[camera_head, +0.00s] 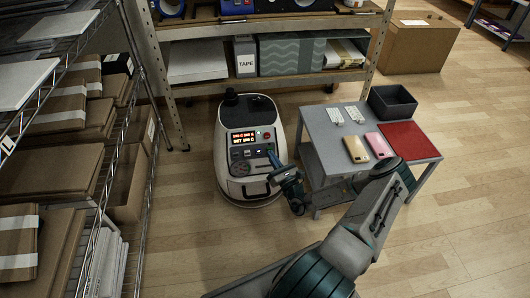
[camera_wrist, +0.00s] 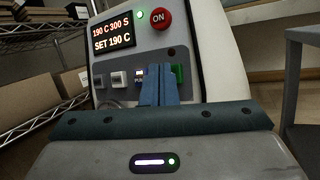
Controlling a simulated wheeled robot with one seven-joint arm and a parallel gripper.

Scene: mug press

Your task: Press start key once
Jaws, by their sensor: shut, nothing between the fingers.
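The mug press (camera_head: 230,168) is a white rounded machine with a dark control panel on the floor. In the wrist view its display (camera_wrist: 113,35) reads "190 C 300 S" and "SET 190 C". A red round ON button (camera_wrist: 161,19) and a small green light are at the top. Below are grey keys (camera_wrist: 119,79) at left and a green key (camera_wrist: 178,73) at right, partly hidden by my fingers. My gripper (camera_wrist: 158,72) is shut and empty, its tips before the key row just left of the green key. I cannot tell whether they touch the panel.
A grey table (camera_head: 316,127) stands right of the press with two phones (camera_head: 356,149), white items, a dark bin (camera_head: 391,101) and a red mat (camera_head: 421,141). Shelving (camera_head: 140,60) is behind and at left.

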